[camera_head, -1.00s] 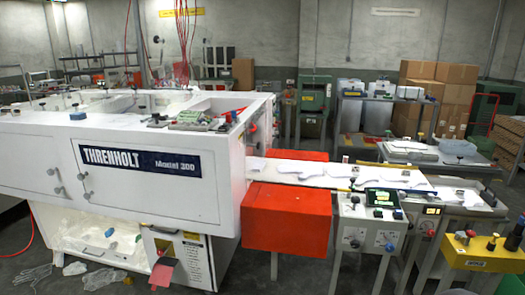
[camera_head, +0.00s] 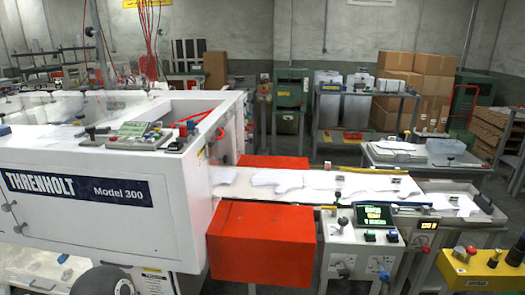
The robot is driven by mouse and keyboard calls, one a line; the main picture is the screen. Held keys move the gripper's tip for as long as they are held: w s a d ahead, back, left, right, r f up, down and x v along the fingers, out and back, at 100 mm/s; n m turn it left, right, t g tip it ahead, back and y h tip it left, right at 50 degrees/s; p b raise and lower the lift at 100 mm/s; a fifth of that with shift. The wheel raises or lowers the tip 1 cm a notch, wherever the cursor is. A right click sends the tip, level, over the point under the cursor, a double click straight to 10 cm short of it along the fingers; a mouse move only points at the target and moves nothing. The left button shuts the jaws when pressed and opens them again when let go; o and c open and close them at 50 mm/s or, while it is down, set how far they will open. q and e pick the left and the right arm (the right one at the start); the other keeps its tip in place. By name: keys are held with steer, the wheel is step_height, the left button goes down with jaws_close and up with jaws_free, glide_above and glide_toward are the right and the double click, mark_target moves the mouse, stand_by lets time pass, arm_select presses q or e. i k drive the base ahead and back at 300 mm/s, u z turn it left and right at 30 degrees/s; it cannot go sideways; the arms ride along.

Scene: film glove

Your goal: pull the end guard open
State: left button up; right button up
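The white Threnholt Model 300 machine (camera_head: 85,222) fills the left of the head view. At its right end an orange-red box-shaped cover (camera_head: 262,246) stands on the near side of the white conveyor (camera_head: 235,187). A second orange-red cover (camera_head: 275,162) shows on the far side. I cannot tell for sure which part is the end guard; no handle shows on the near cover. A round grey part, probably of my arm, shows at the bottom left in front of the machine. Neither gripper can be made out.
White flat glove shapes (camera_head: 275,180) lie along the conveyor. A control box (camera_head: 356,245) with a green screen stands right of the near cover. A yellow button box (camera_head: 482,268) is at the lower right. Tools and a tray (camera_head: 140,135) lie on the machine top.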

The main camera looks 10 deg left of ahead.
mark_target(225, 159)
steer(key=u, duration=0.1)
steer(key=i, duration=1.1)
steer(key=u, duration=0.65)
